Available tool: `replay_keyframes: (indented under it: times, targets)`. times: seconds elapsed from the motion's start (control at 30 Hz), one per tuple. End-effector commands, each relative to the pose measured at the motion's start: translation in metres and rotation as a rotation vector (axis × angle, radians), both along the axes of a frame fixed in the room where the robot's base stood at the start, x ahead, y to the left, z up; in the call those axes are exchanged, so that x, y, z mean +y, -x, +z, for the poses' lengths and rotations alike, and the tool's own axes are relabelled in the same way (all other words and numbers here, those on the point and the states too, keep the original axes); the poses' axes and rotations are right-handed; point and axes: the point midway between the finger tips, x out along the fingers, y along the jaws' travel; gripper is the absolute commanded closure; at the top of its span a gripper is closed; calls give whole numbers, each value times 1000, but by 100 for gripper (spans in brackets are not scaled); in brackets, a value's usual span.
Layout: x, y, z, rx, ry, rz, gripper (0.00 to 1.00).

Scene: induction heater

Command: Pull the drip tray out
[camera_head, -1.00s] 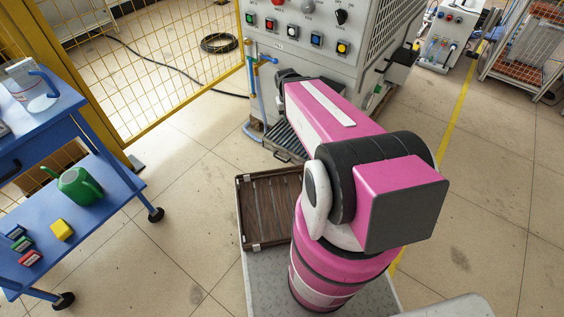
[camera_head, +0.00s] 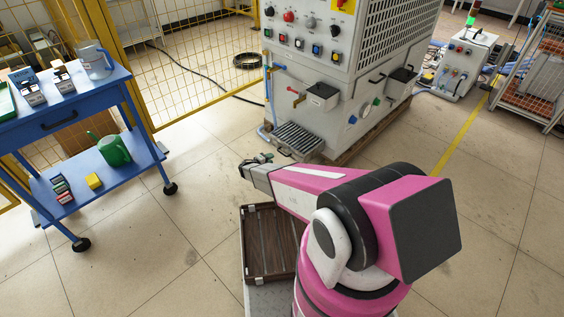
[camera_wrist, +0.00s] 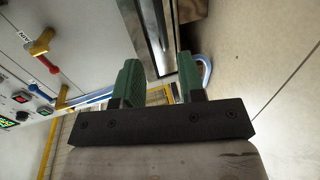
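The drip tray (camera_head: 297,139) is a grey slatted tray low at the front left foot of the grey machine (camera_head: 350,85). I cannot tell how far it stands out from the machine. My gripper (camera_head: 262,158) is in front of the tray, nearer to me and to its left, apart from it in the head view. In the wrist view, the two green fingers of my gripper (camera_wrist: 160,80) are spread with nothing visibly held between them. A metal-edged part, perhaps the tray, shows beyond the fingers; contact is not seen.
A brown slatted box (camera_head: 268,245) is below my arm. A blue cart (camera_head: 70,120) with a jug, a green watering can (camera_head: 113,150) and small boxes stands at left. A yellow mesh fence (camera_head: 200,60) is behind. The floor right of the machine is largely clear.

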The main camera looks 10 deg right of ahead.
Motion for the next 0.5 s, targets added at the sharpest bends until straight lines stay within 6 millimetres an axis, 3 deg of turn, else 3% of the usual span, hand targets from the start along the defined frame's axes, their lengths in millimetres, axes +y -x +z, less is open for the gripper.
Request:
replay_keyframes:
  times: [0.17,0.5]
  targets:
    - [-5,-9,-6,-7,10,12,64]
    - [-51,-42,-18,-5,9,10,64]
